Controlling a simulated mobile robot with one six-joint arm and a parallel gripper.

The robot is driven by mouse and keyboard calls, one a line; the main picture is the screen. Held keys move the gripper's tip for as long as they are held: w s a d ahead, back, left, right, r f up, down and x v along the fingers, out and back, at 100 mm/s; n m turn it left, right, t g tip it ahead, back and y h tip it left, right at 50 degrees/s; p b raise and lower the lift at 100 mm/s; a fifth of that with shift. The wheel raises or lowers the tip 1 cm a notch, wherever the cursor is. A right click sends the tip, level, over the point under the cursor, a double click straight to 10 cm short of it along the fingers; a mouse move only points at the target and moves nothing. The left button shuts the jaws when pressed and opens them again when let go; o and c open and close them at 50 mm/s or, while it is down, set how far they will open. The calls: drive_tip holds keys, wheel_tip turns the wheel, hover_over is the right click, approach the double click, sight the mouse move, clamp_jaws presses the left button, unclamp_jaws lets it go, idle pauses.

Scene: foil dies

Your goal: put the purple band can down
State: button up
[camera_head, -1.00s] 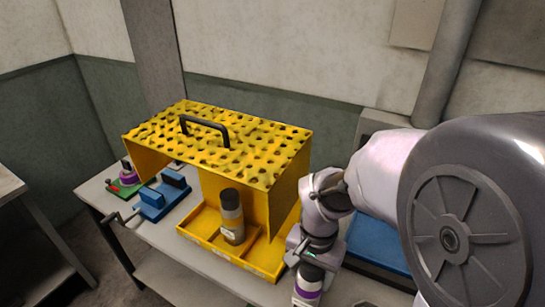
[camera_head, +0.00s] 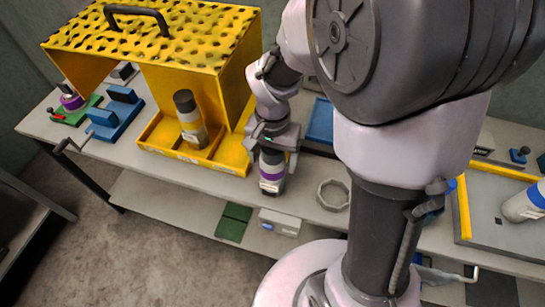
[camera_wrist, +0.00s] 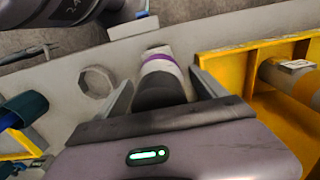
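The purple band can (camera_head: 271,172) is upright at the front part of the grey table (camera_head: 318,168), right of the yellow holder. It has a dark upper part, a purple band and a pale lower part. It shows in the wrist view (camera_wrist: 160,68) between my two fingers. My gripper (camera_head: 271,160) points down around the can. Its fingers stand on either side with narrow gaps visible, so it looks open. The can's base appears to be on the tabletop, though contact is hard to see.
A yellow holder (camera_head: 228,152) with a perforated top carries another dark-topped can (camera_head: 189,118). An octagonal ring (camera_head: 333,195) lies right of the purple band can. A blue fixture (camera_head: 116,112) stands at left. A white-and-blue can (camera_head: 522,204) lies in a tray at far right.

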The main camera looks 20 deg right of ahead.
drive_tip(key=shift+r, duration=0.1)
drive_tip(key=shift+t, duration=0.3)
drive_tip(key=r+p, duration=0.1)
drive_tip(key=r, duration=0.3)
drive_tip(key=r+p, duration=0.2)
drive_tip(key=r, duration=0.3)
drive_tip(key=r+p, duration=0.2)
drive_tip(key=r, duration=0.3)
drive_tip(key=shift+s+a, duration=0.15)
drive_tip(key=shift+s, duration=0.25)
drive_tip(key=s+a+r+n+t+y, duration=0.1)
drive_tip(key=s+r+t, duration=0.1)
drive_tip(key=s, duration=0.3)
drive_tip(key=s+a+r+n+t+y, duration=0.1)
drive_tip(key=s+a+r+t, duration=0.1)
drive_tip(key=s+r, duration=0.3)
drive_tip(key=shift+s+a+r+n+t, duration=0.25)
drive_tip(key=shift+s+n+t, duration=0.15)
drive_tip(key=shift+s+t, duration=0.3)
